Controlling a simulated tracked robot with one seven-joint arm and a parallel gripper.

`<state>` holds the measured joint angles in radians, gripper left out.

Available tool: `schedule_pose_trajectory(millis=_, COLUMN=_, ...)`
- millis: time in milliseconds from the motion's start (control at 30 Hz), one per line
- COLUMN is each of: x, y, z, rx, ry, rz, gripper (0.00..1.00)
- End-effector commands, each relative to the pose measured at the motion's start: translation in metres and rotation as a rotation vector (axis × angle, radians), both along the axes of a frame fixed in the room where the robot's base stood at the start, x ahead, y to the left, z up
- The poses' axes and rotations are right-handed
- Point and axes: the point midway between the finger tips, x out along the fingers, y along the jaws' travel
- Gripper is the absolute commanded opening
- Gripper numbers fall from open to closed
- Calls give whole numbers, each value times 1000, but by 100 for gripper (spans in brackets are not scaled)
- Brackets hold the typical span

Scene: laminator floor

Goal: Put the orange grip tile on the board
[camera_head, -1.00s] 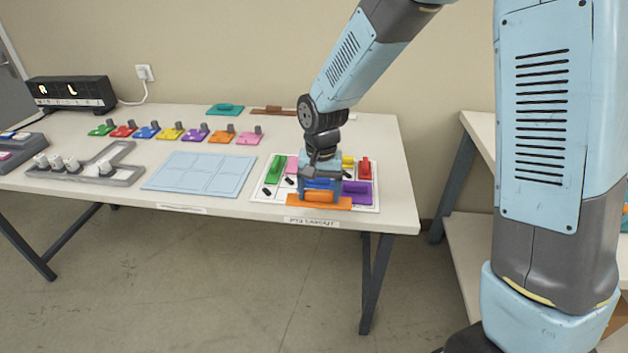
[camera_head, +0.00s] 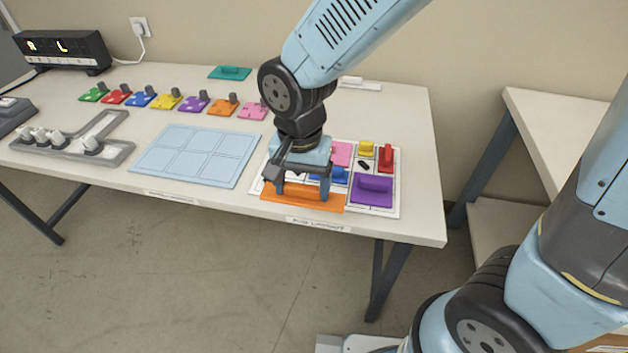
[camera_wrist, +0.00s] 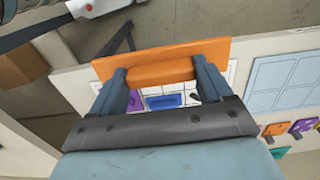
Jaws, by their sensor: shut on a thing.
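My gripper (camera_head: 303,191) is shut on the raised grip of the orange grip tile (camera_head: 332,203). The tile is level, at the front left of the white board (camera_head: 375,211). I cannot tell whether it touches the board or hangs just above it. On the board, a purple tile (camera_head: 373,190) lies at the front right. Blue, pink, yellow and red (camera_head: 385,158) tiles lie farther back. My gripper and arm hide the board's back left. In the wrist view, the orange tile (camera_wrist: 165,60) spans both fingers (camera_wrist: 162,85), and a blue tile (camera_wrist: 165,100) shows between them.
A pale blue gridded panel (camera_head: 198,155) lies left of the board. Several coloured tiles with grey knobs (camera_head: 168,99) stand in a row behind it. A grey slotted fixture (camera_head: 70,140) is at the left. A teal tile (camera_head: 230,73) lies at the back. The table's front edge is close.

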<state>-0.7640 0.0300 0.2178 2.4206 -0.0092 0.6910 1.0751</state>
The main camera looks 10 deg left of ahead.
Motion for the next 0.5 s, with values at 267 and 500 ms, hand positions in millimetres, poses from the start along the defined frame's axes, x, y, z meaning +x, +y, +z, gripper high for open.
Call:
schedule_pose_trajectory(millis=267, x=51, y=-1, z=-24, rx=-3, ry=2, rz=-1, gripper=30)
schedule_pose_trajectory(millis=500, x=91, y=1, z=-49, rx=-3, ry=3, rz=6, gripper=30)
